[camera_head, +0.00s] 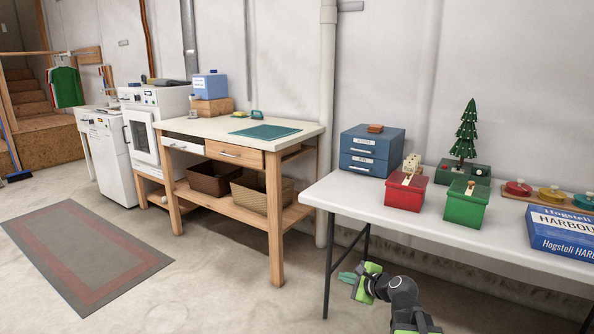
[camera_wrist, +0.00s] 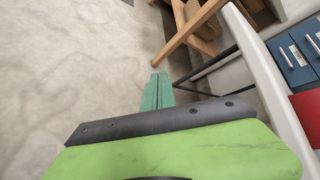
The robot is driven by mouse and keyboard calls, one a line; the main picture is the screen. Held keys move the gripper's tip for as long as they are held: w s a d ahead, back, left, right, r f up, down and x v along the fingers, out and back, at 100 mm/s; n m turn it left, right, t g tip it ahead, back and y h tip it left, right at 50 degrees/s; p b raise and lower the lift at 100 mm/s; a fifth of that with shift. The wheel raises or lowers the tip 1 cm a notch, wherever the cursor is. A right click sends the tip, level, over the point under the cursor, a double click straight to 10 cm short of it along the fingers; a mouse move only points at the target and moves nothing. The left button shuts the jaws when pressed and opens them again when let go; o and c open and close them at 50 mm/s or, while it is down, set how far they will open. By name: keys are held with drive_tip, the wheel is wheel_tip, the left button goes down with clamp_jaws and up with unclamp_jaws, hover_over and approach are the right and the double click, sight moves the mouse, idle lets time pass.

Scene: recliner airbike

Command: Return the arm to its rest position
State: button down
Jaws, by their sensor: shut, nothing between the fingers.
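My gripper (camera_head: 349,277) is low in the head view, in front of the white folding table (camera_head: 340,197) and below its top. Its green fingers are together with nothing between them. In the wrist view the closed fingertips (camera_wrist: 158,80) point away over the bare floor, apart from the table leg. My dark and green arm reaches in from the bottom edge of the head view, bent to the left.
The table bears a blue drawer box (camera_head: 370,152), a red box (camera_head: 405,193), a green box (camera_head: 465,205) and a small tree (camera_head: 467,128). A wooden workbench (camera_head: 275,210) stands left. The floor around a grey-red rug (camera_head: 85,252) is clear.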

drive_tip(key=s+a+f+n+g, duration=0.5)
drive_tip(key=s+a+f+n, duration=0.2)
drive_tip(key=a+n, duration=0.1)
drive_tip(key=s+d+f+n+g+h, duration=0.3)
drive_tip(key=s+d+n, duration=0.1)
drive_tip(key=s+n, duration=0.15)
drive_tip(key=s+d+f+n+g+h, duration=0.3)
drive_tip(key=s+d+n, duration=0.2)
drive_tip(key=s, duration=0.1)
wheel_tip(320, 180, up, 34)
drive_tip(key=n+p, duration=0.1)
drive_tip(key=p, duration=3.2)
drive_tip(key=shift+s+a, duration=0.35)
drive_tip(key=shift+s, duration=0.1)
drive_tip(key=shift+f, duration=0.15)
